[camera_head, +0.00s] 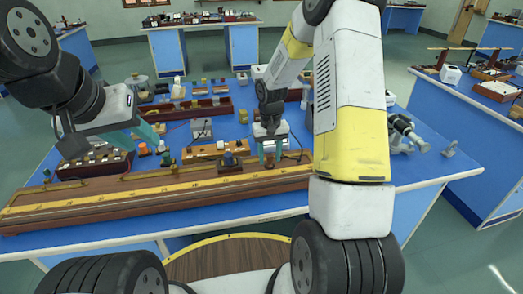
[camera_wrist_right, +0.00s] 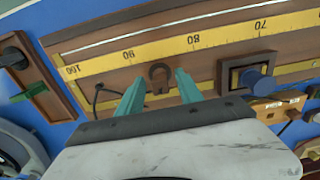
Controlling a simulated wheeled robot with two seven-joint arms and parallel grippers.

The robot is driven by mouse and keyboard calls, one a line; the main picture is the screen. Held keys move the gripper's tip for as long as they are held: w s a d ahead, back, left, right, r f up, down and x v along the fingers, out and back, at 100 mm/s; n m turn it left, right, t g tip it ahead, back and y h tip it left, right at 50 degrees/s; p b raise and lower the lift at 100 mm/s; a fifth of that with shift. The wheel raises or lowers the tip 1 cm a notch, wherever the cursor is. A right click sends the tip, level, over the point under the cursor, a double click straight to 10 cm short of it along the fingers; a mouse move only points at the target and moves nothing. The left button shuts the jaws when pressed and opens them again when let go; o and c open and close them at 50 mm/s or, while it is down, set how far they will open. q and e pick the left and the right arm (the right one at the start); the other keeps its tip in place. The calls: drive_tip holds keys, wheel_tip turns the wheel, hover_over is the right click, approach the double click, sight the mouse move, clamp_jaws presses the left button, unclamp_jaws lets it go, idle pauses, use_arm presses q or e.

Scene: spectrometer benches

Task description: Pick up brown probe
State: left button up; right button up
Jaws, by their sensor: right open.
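A small dark brown arch-shaped piece, which looks like the brown probe (camera_wrist_right: 160,77), stands on the wooden meter bridge (camera_wrist_right: 205,65) near its 90 mark in the right wrist view. In the head view the probe (camera_head: 269,161) is small and partly hidden by fingers. My right gripper (camera_wrist_right: 158,85) is open, with its teal fingers apart on either side of the probe's lower part. It also shows in the head view (camera_head: 269,154), pointing down over the bridge's right part. My left gripper (camera_head: 138,138) hangs open and apparently empty above the left side of the table.
A dark block with a blue knob (camera_wrist_right: 257,79) sits on the bridge right of the probe. A thin black wire (camera_wrist_right: 97,95) lies left of my fingers. Several instruments and a dark tray (camera_head: 195,108) stand behind the bridge. The blue table's front strip (camera_head: 200,222) is clear.

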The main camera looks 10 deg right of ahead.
drive_tip(key=shift+f, duration=0.3)
clamp_jaws()
drive_tip(key=shift+r, duration=0.1)
